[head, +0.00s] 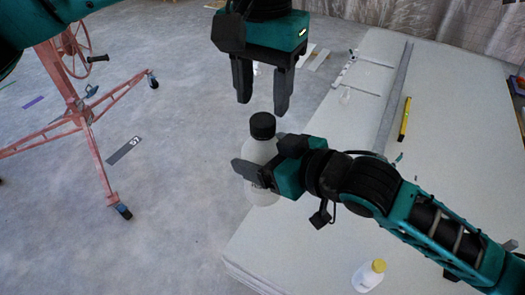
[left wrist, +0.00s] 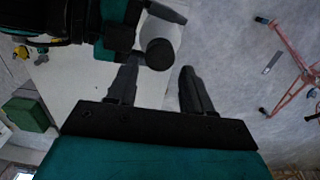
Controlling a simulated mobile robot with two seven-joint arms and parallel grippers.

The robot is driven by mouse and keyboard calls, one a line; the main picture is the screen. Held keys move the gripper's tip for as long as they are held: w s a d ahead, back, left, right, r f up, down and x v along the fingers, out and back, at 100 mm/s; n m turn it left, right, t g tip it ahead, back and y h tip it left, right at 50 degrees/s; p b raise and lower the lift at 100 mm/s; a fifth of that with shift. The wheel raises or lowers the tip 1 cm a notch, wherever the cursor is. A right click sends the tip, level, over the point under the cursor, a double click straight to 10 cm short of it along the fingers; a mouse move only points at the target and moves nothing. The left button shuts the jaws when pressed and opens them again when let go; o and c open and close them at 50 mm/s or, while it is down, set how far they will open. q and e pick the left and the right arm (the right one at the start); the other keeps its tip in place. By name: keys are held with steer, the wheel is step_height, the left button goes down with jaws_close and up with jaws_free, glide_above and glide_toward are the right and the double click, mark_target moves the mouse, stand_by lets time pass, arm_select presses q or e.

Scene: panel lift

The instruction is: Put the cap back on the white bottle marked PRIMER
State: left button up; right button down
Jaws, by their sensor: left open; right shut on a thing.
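A white bottle (head: 262,152) is held upright in my right gripper (head: 256,172), which is shut around its body. No PRIMER marking is readable. A black cap (head: 263,126) sits on top of the bottle; I cannot tell whether it is screwed tight. My left gripper (head: 262,106) is open and empty, pointing down just above the cap, fingers apart. In the left wrist view the cap (left wrist: 159,53) shows between and just beyond the open fingertips, with part of the white bottle (left wrist: 166,30) behind it.
A stack of white panels (head: 310,225) lies at right. On it are a white bottle with a yellow cap (head: 369,275), a yellow level (head: 405,118) and a long grey bar (head: 394,95). A red wheeled lift (head: 85,110) stands on the grey floor at left.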

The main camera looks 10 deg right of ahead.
mark_target(263, 120)
arm_select(q)
steer(key=shift+f, duration=2.1)
steer(key=c, duration=0.9)
steer(key=m, duration=0.8)
steer(key=shift+m, duration=0.3)
steer(key=o, duration=1.3)
steer(key=shift+s, duration=0.1)
steer(key=shift+c, duration=0.2)
step_height(263, 120, up, 12)
steer(key=shift+w+a, duration=0.1)
steer(key=shift+w, duration=0.1)
